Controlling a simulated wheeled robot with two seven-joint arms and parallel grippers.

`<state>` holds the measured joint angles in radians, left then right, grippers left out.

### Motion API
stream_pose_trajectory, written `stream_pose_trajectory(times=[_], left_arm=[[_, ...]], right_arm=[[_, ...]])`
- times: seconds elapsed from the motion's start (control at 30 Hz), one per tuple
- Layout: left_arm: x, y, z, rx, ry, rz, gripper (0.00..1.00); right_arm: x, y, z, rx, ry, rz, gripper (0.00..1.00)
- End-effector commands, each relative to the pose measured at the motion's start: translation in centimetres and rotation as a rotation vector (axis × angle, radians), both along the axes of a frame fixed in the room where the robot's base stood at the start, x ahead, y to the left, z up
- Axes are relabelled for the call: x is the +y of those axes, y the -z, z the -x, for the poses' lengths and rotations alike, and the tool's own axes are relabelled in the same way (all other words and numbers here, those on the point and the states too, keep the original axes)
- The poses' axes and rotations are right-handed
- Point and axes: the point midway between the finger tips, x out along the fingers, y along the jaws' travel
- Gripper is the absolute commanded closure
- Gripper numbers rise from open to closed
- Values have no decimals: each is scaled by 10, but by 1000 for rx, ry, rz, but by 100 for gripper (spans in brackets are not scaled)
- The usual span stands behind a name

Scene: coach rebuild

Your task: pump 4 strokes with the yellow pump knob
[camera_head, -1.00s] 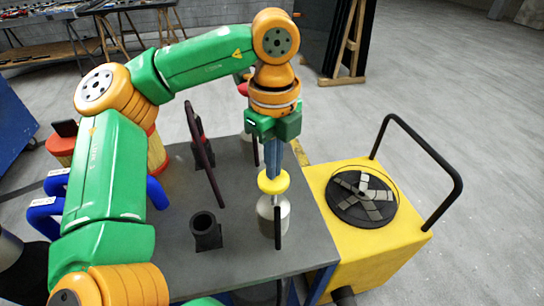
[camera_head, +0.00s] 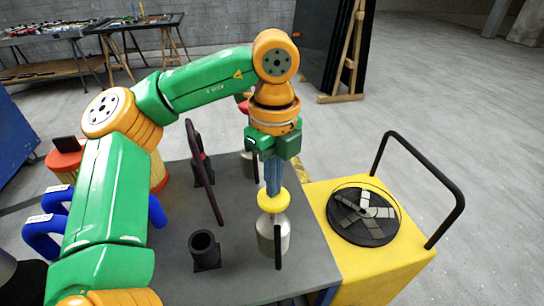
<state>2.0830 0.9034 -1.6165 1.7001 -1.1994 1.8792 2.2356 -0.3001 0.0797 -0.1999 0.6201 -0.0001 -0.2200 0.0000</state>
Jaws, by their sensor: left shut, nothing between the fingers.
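The yellow pump knob (camera_head: 273,200) sits on top of a pale metal cylinder (camera_head: 284,236) near the right edge of the grey table (camera_head: 225,287). My left gripper (camera_head: 273,190) points straight down with its fingers shut and empty. Its fingertips are at the top of the knob and look to touch it, though contact is hard to confirm from this angle. A dark upright rod (camera_head: 278,247) stands in front of the cylinder. My right gripper is not in view.
A yellow cart (camera_head: 377,270) with a black handle (camera_head: 440,165) and a round dark disc (camera_head: 362,215) stands to the right. A black tube holder (camera_head: 205,250) and a dark tilted ring (camera_head: 203,170) stand left of the pump. Blue handles (camera_head: 48,235) are at the left.

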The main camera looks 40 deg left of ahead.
Motion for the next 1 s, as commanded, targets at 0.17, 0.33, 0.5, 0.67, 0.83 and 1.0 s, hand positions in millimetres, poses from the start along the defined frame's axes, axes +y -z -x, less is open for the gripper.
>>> stream_pose_trajectory(times=[0.17,0.33,0.5,0.67,0.83,1.0], left_arm=[[0,-28,0,2,1,0,100],[0,-50,0,0,0,1,100],[0,-71,0,1,0,0,100],[0,-81,0,0,0,1,100],[0,-80,0,0,0,0,100],[0,-79,0,-1,0,0,100]], right_arm=[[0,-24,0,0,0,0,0],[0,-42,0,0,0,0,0],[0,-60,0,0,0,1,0],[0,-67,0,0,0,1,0],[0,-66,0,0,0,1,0],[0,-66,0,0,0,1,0]])
